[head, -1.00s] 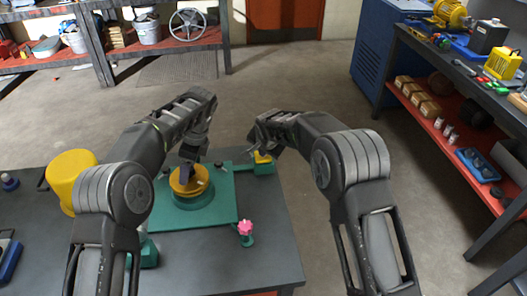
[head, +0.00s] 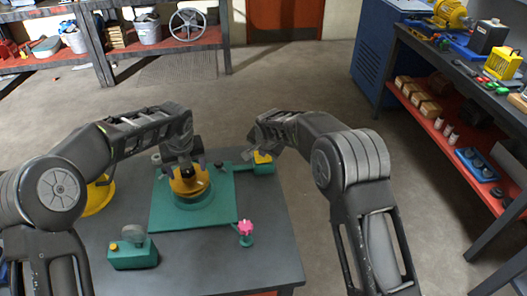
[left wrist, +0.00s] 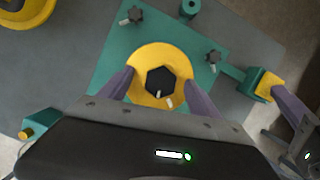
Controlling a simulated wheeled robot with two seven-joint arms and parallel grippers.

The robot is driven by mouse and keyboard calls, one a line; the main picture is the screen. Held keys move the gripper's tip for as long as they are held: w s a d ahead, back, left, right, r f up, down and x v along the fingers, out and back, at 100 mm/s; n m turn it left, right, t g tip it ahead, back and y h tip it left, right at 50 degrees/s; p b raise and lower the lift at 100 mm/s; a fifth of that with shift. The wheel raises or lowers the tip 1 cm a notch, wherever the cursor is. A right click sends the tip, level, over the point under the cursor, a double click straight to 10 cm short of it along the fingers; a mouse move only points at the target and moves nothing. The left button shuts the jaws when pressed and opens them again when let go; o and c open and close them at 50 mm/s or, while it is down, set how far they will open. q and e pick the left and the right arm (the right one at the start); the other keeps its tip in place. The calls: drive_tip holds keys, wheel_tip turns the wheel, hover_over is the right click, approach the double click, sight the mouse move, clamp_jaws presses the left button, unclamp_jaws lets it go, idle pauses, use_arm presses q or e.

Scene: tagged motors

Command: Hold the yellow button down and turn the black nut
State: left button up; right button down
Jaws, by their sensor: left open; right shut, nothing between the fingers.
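The black nut (left wrist: 160,80) is a dark hexagon in the middle of a round yellow disc (left wrist: 136,68), on a green plate (head: 222,210). My left gripper (left wrist: 158,88) is open over the disc, one finger on each side of the nut, with gaps visible. In the head view my left gripper (head: 186,170) hides most of the nut. The yellow button (head: 262,158) sits on a green block right of the plate; it also shows in the left wrist view (left wrist: 268,85). My right gripper (head: 257,147) is shut at the button, seemingly touching it; pressing depth is unclear.
A green box (head: 133,256) with a small yellow knob stands front left. A larger yellow object (head: 97,197) is partly behind my left arm. The table's front right is clear.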

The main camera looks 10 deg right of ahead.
use_arm(q)
drive_tip(key=m, duration=0.2)
drive_tip(key=shift+m+h, duration=0.3)
drive_tip(key=shift+h, duration=0.1)
use_arm(e)
drive_tip(key=shift+s+f, duration=0.1)
use_arm(q)
drive_tip(key=shift+r, duration=0.1)
drive_tip(key=shift+c, duration=0.3)
drive_tip(key=c, duration=1.3)
drive_tip(key=shift+o, duration=0.2)
drive_tip(key=n+y, duration=0.1)
drive_tip(key=n, duration=0.2)
drive_tip(key=shift+d+n, duration=0.1)
drive_tip(key=shift+n, duration=0.3)
drive_tip(key=n, duration=0.2)
drive_tip(key=shift+n+g+y, duration=0.3)
drive_tip(key=shift+y, duration=0.1)
drive_tip(key=o, duration=1.3)
